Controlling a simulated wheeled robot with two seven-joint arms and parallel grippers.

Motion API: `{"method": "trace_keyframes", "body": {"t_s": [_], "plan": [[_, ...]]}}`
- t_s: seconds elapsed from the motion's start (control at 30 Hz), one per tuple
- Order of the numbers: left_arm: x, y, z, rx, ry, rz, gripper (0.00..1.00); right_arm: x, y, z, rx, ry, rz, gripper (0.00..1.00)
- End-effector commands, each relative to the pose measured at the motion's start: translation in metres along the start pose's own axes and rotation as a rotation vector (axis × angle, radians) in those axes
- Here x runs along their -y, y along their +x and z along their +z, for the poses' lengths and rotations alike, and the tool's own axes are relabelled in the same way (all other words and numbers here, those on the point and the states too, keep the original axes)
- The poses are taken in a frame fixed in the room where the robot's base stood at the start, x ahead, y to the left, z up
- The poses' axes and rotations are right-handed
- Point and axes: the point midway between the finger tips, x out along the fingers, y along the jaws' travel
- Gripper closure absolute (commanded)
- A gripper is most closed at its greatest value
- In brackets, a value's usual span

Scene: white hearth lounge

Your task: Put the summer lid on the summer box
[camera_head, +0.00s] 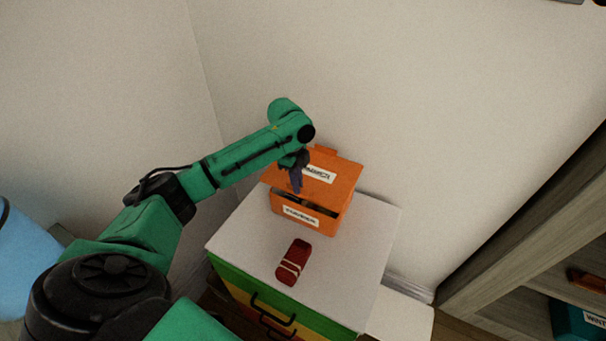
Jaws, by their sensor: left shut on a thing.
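The orange summer box (328,226) stands on the white top of a cabinet, with a white label on its front. The orange summer lid (345,181), with a white label that seems to read SUMMER, is at the top of the box, tilted. A dark gap shows between the lid's near edge and the box front; whether its far edge touches the box is hard to tell. My left gripper (296,183) is shut on the lid at its left part, above the box. The fingers hide some of the lid. My right gripper is not in view.
A dark red object with pale bands (293,263) lies on the white cabinet top (350,265) in front of the box. Walls meet in a corner behind. A grey wooden shelf (540,220) stands at the right. The cabinet top's right part is clear.

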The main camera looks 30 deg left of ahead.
Motion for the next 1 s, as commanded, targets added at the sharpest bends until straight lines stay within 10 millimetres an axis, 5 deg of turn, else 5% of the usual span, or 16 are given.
{"method": "trace_keyframes", "body": {"t_s": [0.2,0.5,0.93,1.0], "plan": [[0.000,0.019,0.002,0.001,-0.002,0.000,1.00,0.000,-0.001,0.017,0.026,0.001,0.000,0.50],[0.000,0.045,0.005,0.000,0.000,-0.001,1.00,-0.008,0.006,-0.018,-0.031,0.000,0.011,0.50],[0.000,0.052,0.006,0.001,-0.001,-0.002,1.00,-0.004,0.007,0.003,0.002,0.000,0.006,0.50],[0.000,0.052,0.006,0.001,-0.001,-0.002,0.68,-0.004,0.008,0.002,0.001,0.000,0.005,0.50]]}}
